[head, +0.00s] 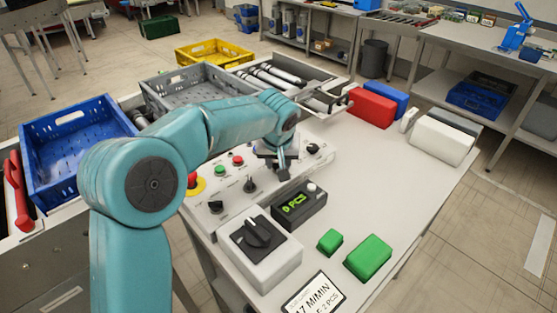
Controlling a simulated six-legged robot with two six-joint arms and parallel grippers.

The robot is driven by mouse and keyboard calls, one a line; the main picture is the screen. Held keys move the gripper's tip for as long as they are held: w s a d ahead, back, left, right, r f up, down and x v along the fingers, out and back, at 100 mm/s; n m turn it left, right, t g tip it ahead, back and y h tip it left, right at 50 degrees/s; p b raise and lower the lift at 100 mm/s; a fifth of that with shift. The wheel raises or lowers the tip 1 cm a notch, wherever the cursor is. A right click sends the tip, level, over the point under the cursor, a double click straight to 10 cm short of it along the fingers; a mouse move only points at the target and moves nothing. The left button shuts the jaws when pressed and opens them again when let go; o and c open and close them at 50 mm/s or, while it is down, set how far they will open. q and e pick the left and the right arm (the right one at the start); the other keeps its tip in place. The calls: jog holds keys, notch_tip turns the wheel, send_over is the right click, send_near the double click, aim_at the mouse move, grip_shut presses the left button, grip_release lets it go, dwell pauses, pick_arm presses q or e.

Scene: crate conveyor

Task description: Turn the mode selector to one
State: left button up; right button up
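A white control panel (231,201) carries a red emergency button on a yellow ring (194,183), small green and red buttons, and several black rotary knobs. One knob (216,206) is at its near left, one (250,185) near its middle and one (313,148) at its far right. A separate white box (267,270) in front has a large black rotary knob (257,232). I cannot read which knob is the mode selector. My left gripper (276,166) points down over the panel, right of the middle knob. Its finger gap is unclear. My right gripper is out of view.
A counter (302,198) reading "0 PCS" stands beside the panel. Two green blocks (368,256) and a sign (314,295) lie at the front. Blue (75,147) and grey (196,90) crates stand at the left. The table's right half is mostly clear.

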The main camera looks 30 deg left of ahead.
pick_arm(q)
jog(key=shift+a+m, duration=0.1)
jog(key=shift+m, duration=0.3)
jog(key=m, duration=0.1)
jog(key=m+h+p, duration=0.1)
jog(key=shift+a+r+m+t, duration=0.2)
jog(key=shift+m+t, duration=0.1)
jog(key=shift+m, duration=0.1)
jog(key=m+h+p, duration=0.1)
jog(key=m, duration=0.1)
jog(key=m+h+p, duration=0.1)
jog(key=m+p, duration=0.1)
jog(key=m, duration=0.1)
jog(key=shift+a+h, duration=0.15)
jog(key=shift+h, duration=0.15)
jog(key=m, duration=0.2)
jog(key=m+g+h+p, duration=0.1)
jog(key=m, duration=0.2)
jog(key=shift+w+a+f, duration=0.1)
jog(key=shift+w+a, duration=0.05)
jog(key=shift+w, duration=0.05)
jog(key=m+g+h+p, duration=0.1)
jog(key=m+p, duration=0.1)
jog(key=m, duration=0.2)
jog(key=shift+w+a, duration=0.1)
jog(key=shift+g+h, duration=0.3)
jog(key=o, duration=1)
jog(key=shift+f, duration=0.1)
jog(key=shift+o, duration=0.2)
